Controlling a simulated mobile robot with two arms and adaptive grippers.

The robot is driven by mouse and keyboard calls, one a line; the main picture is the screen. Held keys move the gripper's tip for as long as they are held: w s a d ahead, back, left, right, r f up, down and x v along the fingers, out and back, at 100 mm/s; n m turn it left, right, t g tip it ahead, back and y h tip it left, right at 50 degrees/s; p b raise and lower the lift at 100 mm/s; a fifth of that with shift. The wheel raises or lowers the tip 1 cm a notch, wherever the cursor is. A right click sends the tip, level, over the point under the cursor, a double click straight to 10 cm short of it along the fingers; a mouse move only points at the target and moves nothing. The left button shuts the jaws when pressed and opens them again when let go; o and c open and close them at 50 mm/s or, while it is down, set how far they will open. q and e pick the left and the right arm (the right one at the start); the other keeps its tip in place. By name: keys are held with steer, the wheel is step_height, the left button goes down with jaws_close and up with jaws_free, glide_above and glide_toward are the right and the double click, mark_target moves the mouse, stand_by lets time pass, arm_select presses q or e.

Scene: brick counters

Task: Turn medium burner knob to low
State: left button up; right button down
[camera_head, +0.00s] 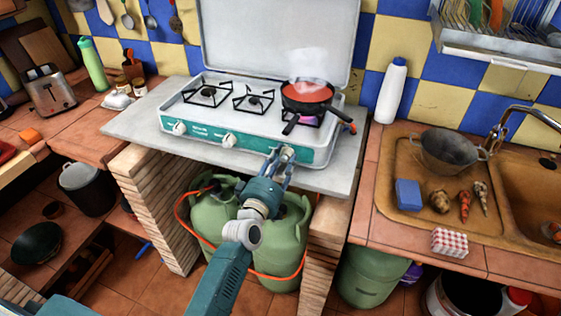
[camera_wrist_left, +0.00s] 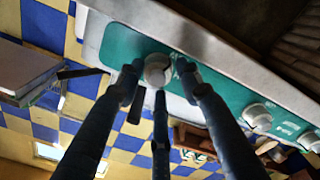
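The white camping stove (camera_head: 210,112) has a teal front strip with three pale knobs: a left knob (camera_head: 180,128), a middle knob (camera_head: 229,140) and a right knob, largely covered by my left gripper (camera_head: 283,156). In the left wrist view, that right knob (camera_wrist_left: 157,70) sits between the fingertips of my left gripper (camera_wrist_left: 159,80). The fingers are spread around it, with small gaps seeming to show on both sides. The other knobs (camera_wrist_left: 257,116) lie to the right there. A purple-blue flame (camera_head: 308,119) glows under the red-filled pan. My right gripper is not in view.
The steaming pan (camera_head: 307,97) stands on the right burner, its handle pointing toward the front. Green gas bottles (camera_head: 215,215) with an orange hose stand below. A white bottle (camera_head: 391,90) and the sink (camera_head: 400,180) are to the right.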

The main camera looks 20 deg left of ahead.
arm_select(q)
steer(key=s, duration=1.2)
steer(key=shift+a, duration=0.2)
steer(key=shift+f, duration=0.1)
steer(key=s+d+f+m+g, duration=0.1)
steer(key=s+f+m+g, duration=0.3)
steer(key=f, duration=0.9)
steer(key=s+d+f+m+g, duration=0.1)
steer(key=s+f+g, duration=0.1)
steer(key=s+f, duration=0.8)
steer(key=s+d+f+m+g, duration=0.1)
steer(key=s+f+m+g, duration=0.15)
steer(key=f, duration=1.25)
steer(key=s+a+f+m+g, duration=0.2)
steer(key=s+f, duration=0.4)
steer(key=s, duration=0.4)
steer(key=s+a+f+m+g, duration=0.2)
steer(key=s+f, duration=0.3)
steer(key=s, duration=0.6)
steer(key=s+a+f+m+g, duration=0.2)
steer(key=s+f+g, duration=0.2)
steer(key=s, duration=0.6)
step_height(320, 180, down, 3)
steer(key=shift+s+r+y, duration=0.15)
steer(key=shift+s+y, duration=0.1)
steer(key=shift+y, duration=0.05)
steer(key=shift+g, duration=0.25)
